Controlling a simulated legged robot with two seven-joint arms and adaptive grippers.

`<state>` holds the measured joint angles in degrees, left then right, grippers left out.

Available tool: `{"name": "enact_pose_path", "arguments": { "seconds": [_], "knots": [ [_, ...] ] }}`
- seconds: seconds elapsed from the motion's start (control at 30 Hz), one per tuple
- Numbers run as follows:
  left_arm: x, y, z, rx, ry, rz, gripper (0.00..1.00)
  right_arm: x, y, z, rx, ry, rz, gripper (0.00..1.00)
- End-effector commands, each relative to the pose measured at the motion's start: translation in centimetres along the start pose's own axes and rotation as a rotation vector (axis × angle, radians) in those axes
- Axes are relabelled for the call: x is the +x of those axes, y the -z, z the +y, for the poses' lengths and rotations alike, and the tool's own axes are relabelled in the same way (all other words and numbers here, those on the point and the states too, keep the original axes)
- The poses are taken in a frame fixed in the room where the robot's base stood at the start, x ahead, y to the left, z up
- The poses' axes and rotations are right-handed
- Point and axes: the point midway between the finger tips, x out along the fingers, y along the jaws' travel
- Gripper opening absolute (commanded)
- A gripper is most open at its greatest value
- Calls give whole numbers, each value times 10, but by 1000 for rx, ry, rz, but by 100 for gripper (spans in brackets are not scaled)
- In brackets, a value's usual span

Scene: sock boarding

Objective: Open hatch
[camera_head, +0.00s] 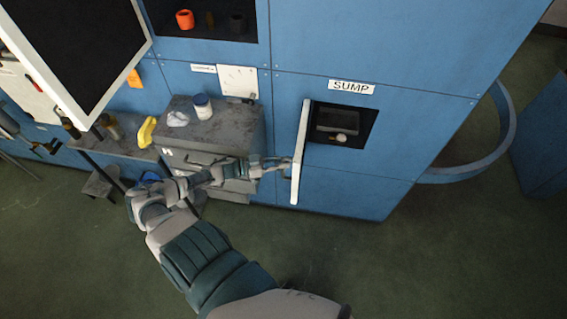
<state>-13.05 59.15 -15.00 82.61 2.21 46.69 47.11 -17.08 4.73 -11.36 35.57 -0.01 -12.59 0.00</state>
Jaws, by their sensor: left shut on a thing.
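The hatch (300,150) is a white door panel that stands swung out from the blue wall, seen nearly edge-on. It hangs at the left of a dark square opening (357,118) under a white SUMP label (351,87). A small pale round object shows inside the opening. My left gripper (284,166) is at the left face of the hatch, shut on what looks like its handle (284,172). The fingertips are small and partly hidden there. My right gripper is not in view.
A grey cabinet (235,127) left of the hatch carries a white jar (202,106). A yellow object (147,132) lies on a lower bench. A dark framed panel (85,45) hangs at upper left. Green floor is clear at lower right.

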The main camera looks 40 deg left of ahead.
Motion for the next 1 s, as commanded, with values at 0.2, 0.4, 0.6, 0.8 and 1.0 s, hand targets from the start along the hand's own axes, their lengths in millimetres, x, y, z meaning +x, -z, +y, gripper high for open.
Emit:
{"name": "enact_pose_path", "arguments": {
  "seconds": [0.2, 0.4, 0.6, 0.8, 1.0],
  "knots": [
    [0, 0, -1, 0, 6, -2, 41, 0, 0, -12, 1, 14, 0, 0],
    [1, 1, 0, 1, 4, -2, 41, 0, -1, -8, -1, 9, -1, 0],
    [-11, -1, 0, 0, 4, -4, 41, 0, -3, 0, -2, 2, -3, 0],
    [-54, -3, -1, -2, 5, -9, 41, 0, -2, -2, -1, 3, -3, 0],
    [-95, -2, -2, -2, 6, -7, 41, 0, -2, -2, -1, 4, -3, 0]
  ]
}}
